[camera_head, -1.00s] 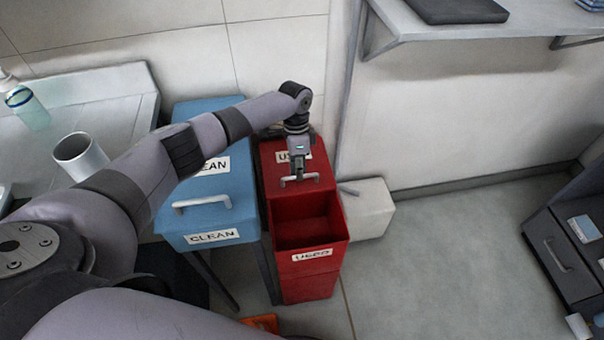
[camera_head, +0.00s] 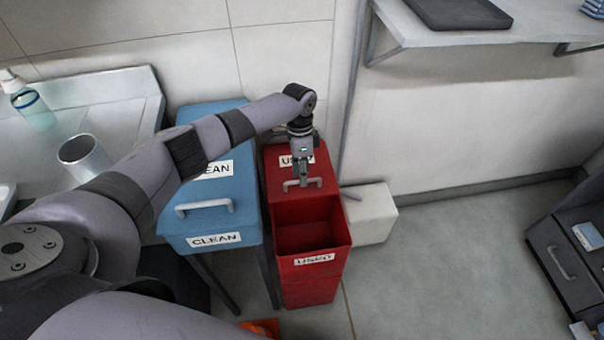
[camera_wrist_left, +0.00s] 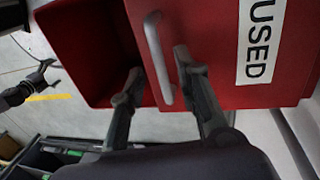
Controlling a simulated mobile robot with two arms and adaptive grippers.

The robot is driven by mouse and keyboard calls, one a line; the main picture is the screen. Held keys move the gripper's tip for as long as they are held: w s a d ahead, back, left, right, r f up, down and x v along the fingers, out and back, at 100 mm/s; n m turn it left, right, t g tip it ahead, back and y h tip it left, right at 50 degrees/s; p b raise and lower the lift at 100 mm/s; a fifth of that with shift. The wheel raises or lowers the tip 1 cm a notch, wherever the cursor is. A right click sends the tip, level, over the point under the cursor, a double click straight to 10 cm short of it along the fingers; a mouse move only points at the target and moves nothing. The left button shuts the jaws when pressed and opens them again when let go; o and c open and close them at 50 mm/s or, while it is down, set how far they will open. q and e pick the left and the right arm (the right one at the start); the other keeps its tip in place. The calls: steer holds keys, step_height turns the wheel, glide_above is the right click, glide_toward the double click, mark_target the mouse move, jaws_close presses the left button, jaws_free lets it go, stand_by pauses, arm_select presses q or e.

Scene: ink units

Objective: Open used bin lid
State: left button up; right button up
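The red used bin (camera_head: 315,285) stands beside the blue bin, and its front compartment is uncovered. Its lid (camera_head: 275,178) sits back over the rear part, with a pale handle (camera_head: 303,184) at its front edge. In the left wrist view the handle (camera_wrist_left: 158,60) lies between the two spread fingers of my left gripper (camera_wrist_left: 157,72), with gaps visible on both sides. My left gripper (camera_head: 303,177) points down at the handle. My right gripper (camera_wrist_left: 45,78) shows small at the left of the left wrist view, its fingers apart and empty.
The blue clean bin (camera_head: 225,190) with its own handle stands close on the left. A white box (camera_head: 372,212) lies right of the red bin. A wall shelf (camera_head: 480,35) hangs at the upper right. Open floor (camera_head: 440,270) lies to the right.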

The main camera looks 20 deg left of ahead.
arm_select(q)
step_height(320, 180, up, 11)
steer(key=w+a, duration=0.1)
steer(key=w, duration=0.1)
steer(key=shift+a, duration=0.15)
stand_by(0.4)
